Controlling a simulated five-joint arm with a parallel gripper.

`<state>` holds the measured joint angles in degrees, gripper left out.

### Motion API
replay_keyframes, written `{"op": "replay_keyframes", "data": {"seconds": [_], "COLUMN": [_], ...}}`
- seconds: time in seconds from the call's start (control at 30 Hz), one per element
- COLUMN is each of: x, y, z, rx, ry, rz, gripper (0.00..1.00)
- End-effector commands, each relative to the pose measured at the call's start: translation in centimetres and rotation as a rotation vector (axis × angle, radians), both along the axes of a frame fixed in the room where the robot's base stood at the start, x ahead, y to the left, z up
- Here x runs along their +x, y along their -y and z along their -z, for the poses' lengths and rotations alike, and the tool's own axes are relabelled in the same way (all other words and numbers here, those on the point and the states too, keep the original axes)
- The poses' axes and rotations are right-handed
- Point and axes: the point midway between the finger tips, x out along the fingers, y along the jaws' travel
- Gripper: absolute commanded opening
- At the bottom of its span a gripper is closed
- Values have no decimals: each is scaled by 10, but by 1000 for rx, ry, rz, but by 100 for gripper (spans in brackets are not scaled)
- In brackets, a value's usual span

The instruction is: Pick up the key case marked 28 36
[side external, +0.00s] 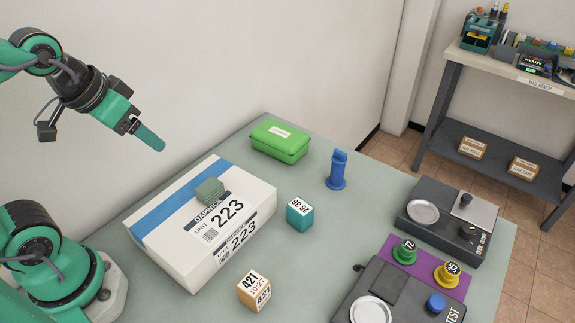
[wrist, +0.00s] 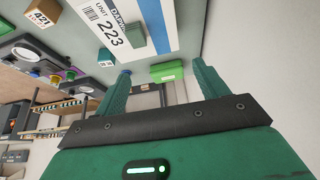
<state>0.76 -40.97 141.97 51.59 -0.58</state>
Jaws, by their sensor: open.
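The key case marked 28 36 (side external: 300,214) is a small teal cube with a white label on top. It sits on the grey-green table, just right of the white parcel box. It also shows small in the wrist view (wrist: 105,57), beyond the fingers at the upper left. My gripper (side external: 152,139) is high above the table at the upper left, well apart from the cube. In the wrist view both teal fingers (wrist: 161,86) are spread with nothing between them.
A white box marked 223 (side external: 175,240) carries a small green stack (side external: 209,191). Nearby stand a green case (side external: 279,140), a blue stamp (side external: 337,172) and an orange cube marked 421 (side external: 254,290). Scale-like devices (side external: 446,220) and a purple mat (side external: 400,261) lie at right.

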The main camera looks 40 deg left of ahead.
Motion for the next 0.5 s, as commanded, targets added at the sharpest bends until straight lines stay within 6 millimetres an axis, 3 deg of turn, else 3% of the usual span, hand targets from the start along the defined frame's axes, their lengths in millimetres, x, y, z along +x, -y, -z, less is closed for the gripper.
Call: {"op": "replay_keyframes", "data": {"seconds": [0.5], "x": [68], "y": [41], "z": [4], "rx": [-26], "ry": [-139], "rz": [47], "gripper": [73]}}
